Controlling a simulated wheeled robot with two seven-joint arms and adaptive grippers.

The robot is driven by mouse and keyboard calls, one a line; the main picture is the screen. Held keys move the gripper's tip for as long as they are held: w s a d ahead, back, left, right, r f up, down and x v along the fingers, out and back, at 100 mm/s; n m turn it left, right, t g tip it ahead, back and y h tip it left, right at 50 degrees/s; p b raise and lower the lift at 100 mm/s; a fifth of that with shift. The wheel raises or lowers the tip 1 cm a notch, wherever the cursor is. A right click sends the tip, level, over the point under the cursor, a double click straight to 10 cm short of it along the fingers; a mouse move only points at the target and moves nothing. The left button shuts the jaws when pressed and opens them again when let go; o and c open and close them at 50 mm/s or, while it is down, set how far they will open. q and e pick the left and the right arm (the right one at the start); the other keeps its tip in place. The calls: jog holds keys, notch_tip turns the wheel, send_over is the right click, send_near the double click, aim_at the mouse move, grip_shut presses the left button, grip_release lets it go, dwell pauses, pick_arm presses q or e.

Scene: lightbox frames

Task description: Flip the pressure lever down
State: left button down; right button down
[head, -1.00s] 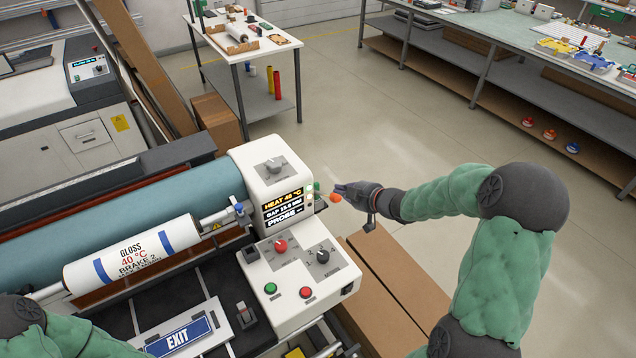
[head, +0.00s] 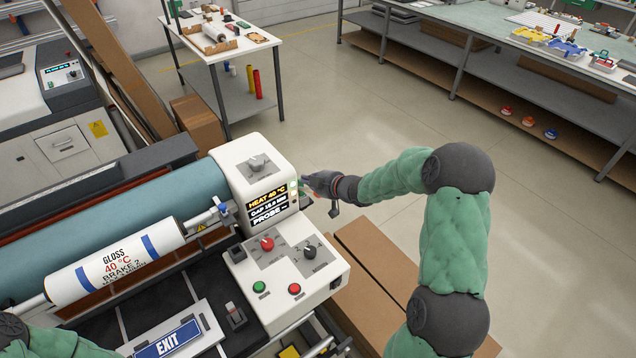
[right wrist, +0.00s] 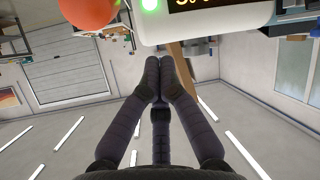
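The laminator's white control housing (head: 252,175) stands left of my right gripper, its display reading HEAT 40 °C. My right gripper (head: 308,181) is beside the housing's right side, fingers pointing at it. In the right wrist view its fingers (right wrist: 160,62) are together and hold nothing visible. A round orange-red knob (right wrist: 88,10), which may be the pressure lever's end, is at the top left of that view, apart from the fingers. I cannot make out the knob or lever in the head view, where the gripper covers that spot. My left gripper is out of view.
The front panel has a red knob (head: 267,243), a black knob (head: 310,252) and push buttons. The white GLOSS roll (head: 115,262) and an EXIT plate (head: 180,343) are left. Cardboard boxes (head: 375,280) lie below my right arm.

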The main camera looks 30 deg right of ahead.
jog(key=shift+s+d+f, duration=0.15)
jog(key=shift+d+f, duration=0.1)
jog(key=shift+f, duration=0.3)
jog(key=shift+s+d+f, duration=0.2)
jog(key=shift+d+f, duration=0.1)
jog(key=shift+f, duration=0.2)
jog(key=shift+s+d+f, duration=0.15)
jog(key=shift+d+f, duration=0.1)
jog(key=shift+f, duration=0.3)
